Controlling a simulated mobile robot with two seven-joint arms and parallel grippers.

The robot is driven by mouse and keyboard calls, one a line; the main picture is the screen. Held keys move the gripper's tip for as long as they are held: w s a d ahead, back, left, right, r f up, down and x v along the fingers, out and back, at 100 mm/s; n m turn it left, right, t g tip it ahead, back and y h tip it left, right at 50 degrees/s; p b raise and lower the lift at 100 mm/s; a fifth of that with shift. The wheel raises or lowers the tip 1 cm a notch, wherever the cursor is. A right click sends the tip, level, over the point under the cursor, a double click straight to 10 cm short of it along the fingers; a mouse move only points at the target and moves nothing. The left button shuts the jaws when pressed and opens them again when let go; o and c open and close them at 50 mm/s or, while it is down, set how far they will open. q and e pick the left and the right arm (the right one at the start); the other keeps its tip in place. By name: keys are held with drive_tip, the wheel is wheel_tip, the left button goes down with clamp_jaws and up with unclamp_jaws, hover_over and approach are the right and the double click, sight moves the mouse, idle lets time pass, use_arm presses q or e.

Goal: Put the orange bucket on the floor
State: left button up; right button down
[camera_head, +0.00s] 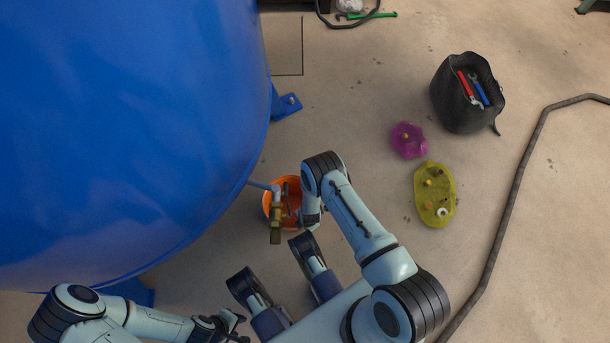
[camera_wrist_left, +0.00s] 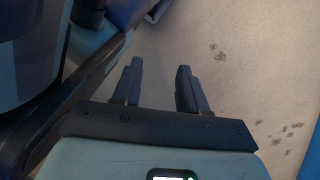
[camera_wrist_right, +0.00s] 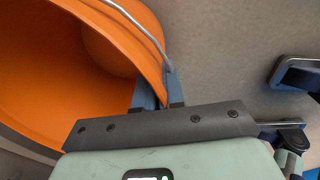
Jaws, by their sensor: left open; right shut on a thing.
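The orange bucket (camera_head: 268,209) is beside the blue tank, below the pipe and brass valve (camera_head: 276,222), which hide part of it. I cannot tell from above whether its base touches the floor. In the right wrist view the bucket (camera_wrist_right: 50,75) fills the left side, with its wire handle (camera_wrist_right: 145,32) along the rim. My right gripper (camera_wrist_right: 158,90) is shut on the bucket's rim; the arm mostly hides it in the head view. My left gripper (camera_head: 236,326) is open and empty at the bottom of the head view; its two fingers (camera_wrist_left: 160,72) stand apart over bare floor.
The blue tank (camera_head: 120,110) fills the left, with a foot bracket (camera_head: 287,106). On the right are a black tool bag (camera_head: 455,98), a purple piece (camera_head: 408,141) and a yellow-green tray (camera_head: 422,205) with small parts. A dark hose (camera_head: 519,165) runs down the far right. Floor between is clear.

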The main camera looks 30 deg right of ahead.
drive_tip(key=shift+f, duration=0.15)
drive_tip(key=c, duration=1.2)
unclamp_jaws()
drive_tip(key=shift+c, duration=0.2)
drive_tip(key=shift+r, duration=0.4)
use_arm(q)
drive_tip(key=w+d+r+t+p, duration=0.1)
drive_tip(key=w+r+t+p, duration=0.2)
drive_tip(key=w, duration=0.6)
wheel_tip(320, 180, up, 3)
drive_tip(key=shift+f+m+p, duration=0.2)
drive_tip(key=shift+m+p, duration=0.1)
drive_tip(key=shift+p, duration=0.5)
use_arm(e)
drive_tip(key=s+r+m+y, duration=0.1)
drive_tip(key=s+r+m, duration=0.4)
drive_tip(key=r+m, duration=0.5)
drive_tip(key=s+r+m, duration=0.5)
drive_tip(key=r+m, duration=0.6)
drive_tip(key=m, duration=0.3)
drive_tip(key=shift+s+d+r+y, duration=0.15)
drive_tip(key=shift+d+r+y, duration=0.1)
drive_tip(key=shift+y, duration=0.15)
